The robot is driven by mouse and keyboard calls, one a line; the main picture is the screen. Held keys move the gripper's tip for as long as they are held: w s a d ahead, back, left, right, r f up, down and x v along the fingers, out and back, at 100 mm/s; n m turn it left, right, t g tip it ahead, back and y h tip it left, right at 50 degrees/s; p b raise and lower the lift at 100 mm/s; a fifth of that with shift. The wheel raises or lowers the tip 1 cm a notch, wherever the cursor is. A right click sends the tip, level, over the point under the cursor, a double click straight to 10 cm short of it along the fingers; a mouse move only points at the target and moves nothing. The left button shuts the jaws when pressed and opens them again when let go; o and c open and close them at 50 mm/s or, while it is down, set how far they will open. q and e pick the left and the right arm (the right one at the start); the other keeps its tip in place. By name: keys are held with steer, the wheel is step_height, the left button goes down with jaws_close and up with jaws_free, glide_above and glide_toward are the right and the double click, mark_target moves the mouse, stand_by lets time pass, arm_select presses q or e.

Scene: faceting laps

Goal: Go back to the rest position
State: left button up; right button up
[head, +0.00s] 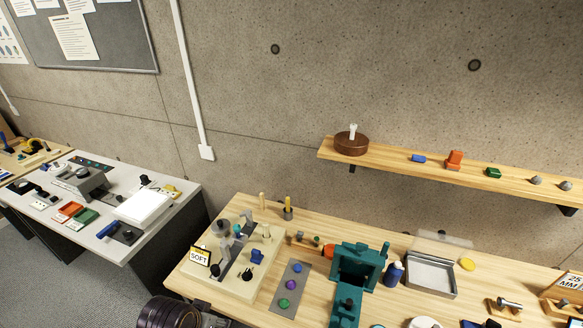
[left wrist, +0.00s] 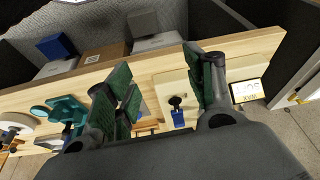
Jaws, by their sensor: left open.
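My left gripper (left wrist: 158,72) shows in the left wrist view with its two dark green padded fingers spread apart and nothing between them. It is above the wooden workbench (left wrist: 260,40). The cream machine base (left wrist: 160,82), with a blue part (left wrist: 178,118) and a black knob, is beyond the fingers. In the head view only a dark part of my arm shows at the bottom edge, and the left gripper is out of frame. My right gripper is in neither view.
On the workbench stand the cream machine base (head: 225,286) with a SOFT sign (head: 200,256), a teal vise-like machine (head: 358,262), a metal tray (head: 430,273) and small bottles. A wall shelf (head: 390,155) holds small items. A white table (head: 110,248) stands left, across a gap.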

arm_select(q)
steer(key=s+a+f+g+b, duration=0.1)
steer(key=s+f, duration=0.1)
steer(key=f, duration=1.6)
steer(key=s+a+f+b, duration=0.1)
steer(key=s+f, duration=0.1)
steer(key=f, duration=1.6)
steer(key=s+a+f+b, duration=0.1)
steer(key=s+a+f, duration=0.1)
steer(key=s+f, duration=0.8)
steer(key=s+a+f+g+b, duration=0.1)
steer(key=s+f, duration=1)
steer(key=s, duration=0.1)
steer(key=shift+a+g+y, duration=0.3)
steer(key=shift+a, duration=0.05)
